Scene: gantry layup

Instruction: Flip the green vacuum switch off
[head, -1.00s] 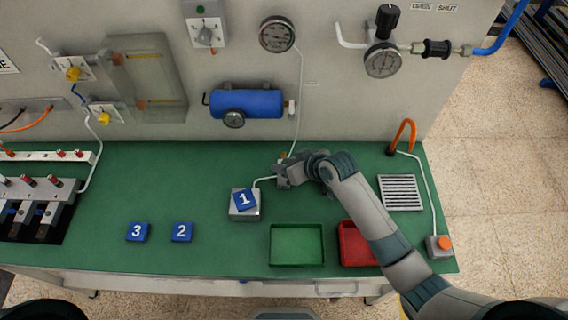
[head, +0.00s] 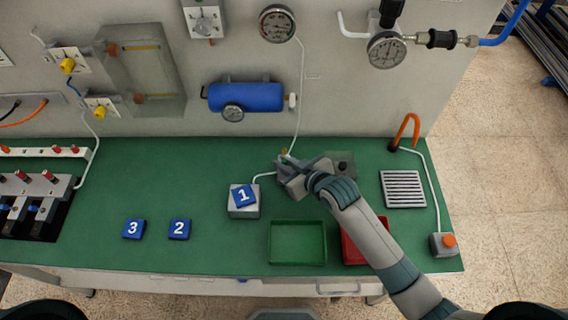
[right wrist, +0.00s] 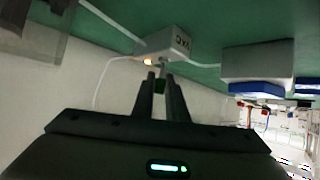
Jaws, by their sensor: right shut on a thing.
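The vacuum switch box (right wrist: 167,44), white with VAC lettering, stands on the green bench in the right wrist view, with a lit amber lamp (right wrist: 148,62). A small green piece (right wrist: 160,86), seemingly the switch lever, shows between my right gripper's fingers (right wrist: 160,80). The fingers are shut on it, just in front of the box. In the head view my right gripper (head: 284,166) is low over the bench near the back wall and covers most of the box. The lever's position is hard to tell. My left gripper is not in view.
A grey box (head: 243,211) with blue tile 1 (head: 243,195) stands left of my right gripper. Green (head: 297,264) and red (head: 351,253) trays lie in front. A hose runs up the wall to a gauge (head: 277,24).

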